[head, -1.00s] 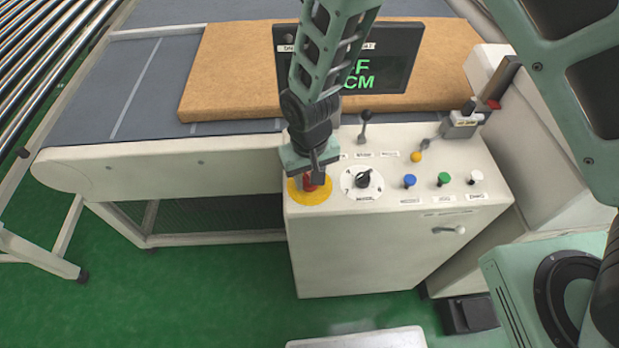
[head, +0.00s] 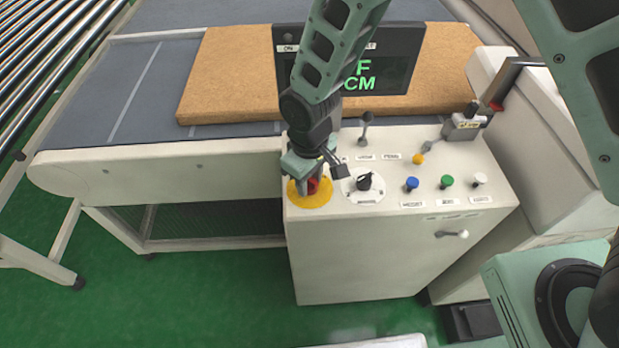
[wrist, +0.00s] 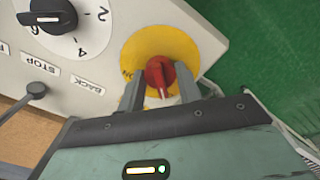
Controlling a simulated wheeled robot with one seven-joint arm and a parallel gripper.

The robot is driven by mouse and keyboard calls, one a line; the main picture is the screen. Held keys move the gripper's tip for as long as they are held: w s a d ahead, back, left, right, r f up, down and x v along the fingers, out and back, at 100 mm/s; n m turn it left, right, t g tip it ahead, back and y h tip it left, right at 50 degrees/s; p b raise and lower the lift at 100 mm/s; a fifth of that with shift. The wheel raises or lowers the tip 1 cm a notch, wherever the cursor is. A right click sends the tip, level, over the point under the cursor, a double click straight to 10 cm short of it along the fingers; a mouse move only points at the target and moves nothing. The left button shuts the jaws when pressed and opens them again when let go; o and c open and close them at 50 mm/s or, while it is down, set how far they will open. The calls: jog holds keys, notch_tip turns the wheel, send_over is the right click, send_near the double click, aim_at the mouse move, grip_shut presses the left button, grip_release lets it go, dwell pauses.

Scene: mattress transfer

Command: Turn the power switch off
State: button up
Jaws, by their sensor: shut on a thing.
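The power switch is a red knob (head: 312,186) on a round yellow plate (head: 309,200) at the front left corner of the white control box (head: 375,260). The knob also shows in the wrist view (wrist: 159,75), in the middle of its yellow plate (wrist: 142,52). My gripper (head: 313,180) points down over the knob, with one finger on each side of it, and is shut on it. In the head view my gripper hides part of the knob.
A black selector dial (head: 365,182) sits just right of the knob, with blue (head: 411,184), green (head: 447,182) and white (head: 479,179) buttons beyond. A black-tipped lever (head: 365,125) and a dark display (head: 385,60) stand behind. A brown mattress (head: 235,75) lies on the conveyor.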

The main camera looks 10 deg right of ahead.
jog(key=o, duration=1)
notch_tip(320, 180, up, 18)
jog(key=b, duration=0.3)
jog(key=shift+f, duration=0.25)
jog(key=shift+m+y, duration=0.3)
jog(key=shift+m, duration=0.2)
jog(key=s+d, duration=0.3)
jog(key=s, duration=0.3)
jog(key=s+d, duration=0.3)
jog(key=s, duration=0.3)
jog(key=s+d, duration=0.4)
jog(key=s, duration=0.1)
jog(key=shift+s+r, duration=0.35)
jog(key=shift+s, duration=0.05)
